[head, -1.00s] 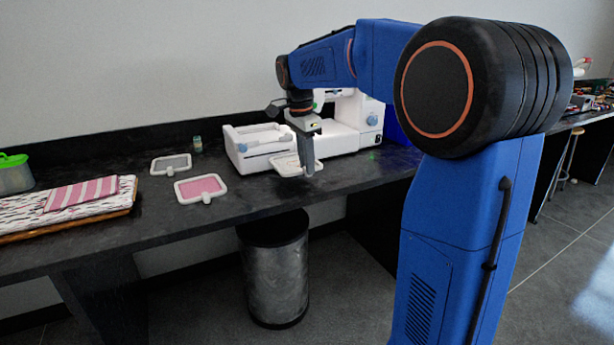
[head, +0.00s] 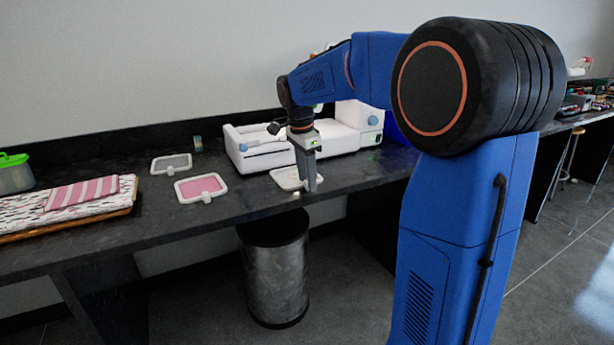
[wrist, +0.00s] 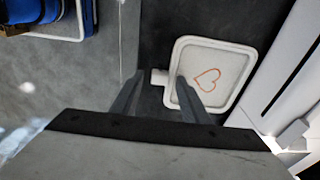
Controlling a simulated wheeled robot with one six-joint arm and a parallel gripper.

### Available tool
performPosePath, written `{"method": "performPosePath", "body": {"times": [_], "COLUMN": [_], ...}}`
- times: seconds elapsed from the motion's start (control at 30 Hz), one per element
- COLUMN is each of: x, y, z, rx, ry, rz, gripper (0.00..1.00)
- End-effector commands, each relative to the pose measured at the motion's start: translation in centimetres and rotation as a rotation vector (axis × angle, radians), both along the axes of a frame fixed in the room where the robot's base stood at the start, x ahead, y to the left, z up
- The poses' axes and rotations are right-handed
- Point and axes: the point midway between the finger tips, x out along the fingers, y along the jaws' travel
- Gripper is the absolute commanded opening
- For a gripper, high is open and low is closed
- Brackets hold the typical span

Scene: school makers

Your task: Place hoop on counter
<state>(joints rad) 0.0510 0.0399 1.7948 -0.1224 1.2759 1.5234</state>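The hoop is a white rounded-square frame (wrist: 224,41) with a pale cloth bearing a red heart outline. In the head view the hoop (head: 283,178) appears to lie flat on the dark counter (head: 240,205), near its front edge and partly hidden by my gripper. My gripper (head: 306,188) points down over the hoop's front side. In the wrist view my gripper (wrist: 160,76) is open, its fingers apart on either side of the hoop's small white tab. Gaps show between tab and fingers.
A white sewing machine (head: 335,137) stands behind the hoop. A pink-filled frame (head: 200,187) and a grey-filled frame (head: 171,164) lie to the left. Striped fabric (head: 80,194) lies farther left. A metal bin (head: 275,275) stands below the counter edge.

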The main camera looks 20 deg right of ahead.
Motion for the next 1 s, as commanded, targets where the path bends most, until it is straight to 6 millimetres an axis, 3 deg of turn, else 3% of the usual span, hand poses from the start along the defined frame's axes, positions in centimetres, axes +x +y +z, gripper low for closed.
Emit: {"method": "performPosePath", "body": {"times": [0.27,0.43,1.0], "x": [0.0,0.0,-0.3], "y": [0.0,0.1,1.3], "z": [0.1,1.2,10.8], "rx": [0.000,0.000,0.000], "ry": [0.000,-0.001,-0.001], "rz": [0.000,0.000,0.000], "gripper": [0.41,0.41,0.41]}}
